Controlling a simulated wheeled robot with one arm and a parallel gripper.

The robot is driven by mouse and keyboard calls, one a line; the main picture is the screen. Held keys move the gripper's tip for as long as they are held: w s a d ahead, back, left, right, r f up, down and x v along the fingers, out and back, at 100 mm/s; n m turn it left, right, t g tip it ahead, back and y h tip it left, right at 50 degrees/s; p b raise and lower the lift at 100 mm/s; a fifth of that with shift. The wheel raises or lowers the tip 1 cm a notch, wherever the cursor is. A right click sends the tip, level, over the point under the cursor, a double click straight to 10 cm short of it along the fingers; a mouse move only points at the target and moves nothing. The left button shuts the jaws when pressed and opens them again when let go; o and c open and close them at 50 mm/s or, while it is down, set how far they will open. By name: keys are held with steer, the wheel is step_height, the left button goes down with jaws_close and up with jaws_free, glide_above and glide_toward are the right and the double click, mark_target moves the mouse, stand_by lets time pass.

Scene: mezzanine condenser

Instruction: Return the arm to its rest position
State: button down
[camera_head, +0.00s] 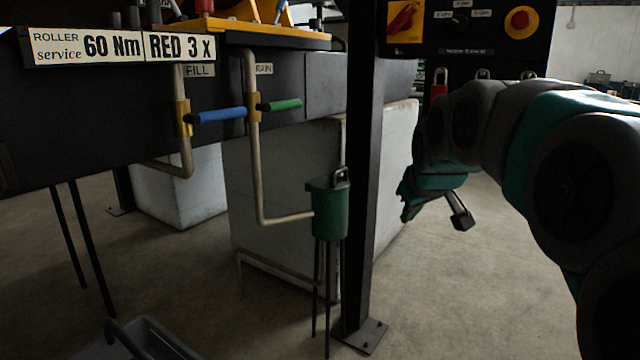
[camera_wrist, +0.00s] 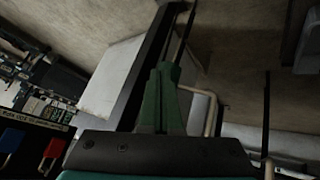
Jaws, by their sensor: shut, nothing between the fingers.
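My arm reaches in from the right in the head view, bent at the elbow. My gripper (camera_head: 461,220) hangs below the wrist, pointing down over the floor, shut and empty. It is to the right of the black post (camera_head: 362,180) and apart from the green pot (camera_head: 331,210).
Pipes with a blue handle (camera_head: 220,115) and a green handle (camera_head: 282,104) run at the left. A black control panel (camera_head: 465,35) with a red stop button (camera_head: 521,20) is behind my arm. A red padlock (camera_wrist: 53,152) and a blue padlock (camera_wrist: 11,141) show in the wrist view.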

steer(key=s+f+m+g, duration=0.1)
steer(key=s+f+g, duration=0.2)
steer(key=s+f, duration=0.5)
steer(key=s+a+f+m+g, duration=0.1)
steer(key=s+f, duration=0.6)
steer(key=s, duration=1)
steer(key=s+a+f+m+g, duration=0.1)
steer(key=s+f+g, duration=0.4)
steer(key=s, duration=0.8)
step_height(320, 180, down, 4)
steer(key=shift+s+r+m+g, duration=0.2)
steer(key=shift+s+m+g, duration=0.2)
steer(key=shift+m, duration=0.3)
steer(key=shift+w, duration=0.15)
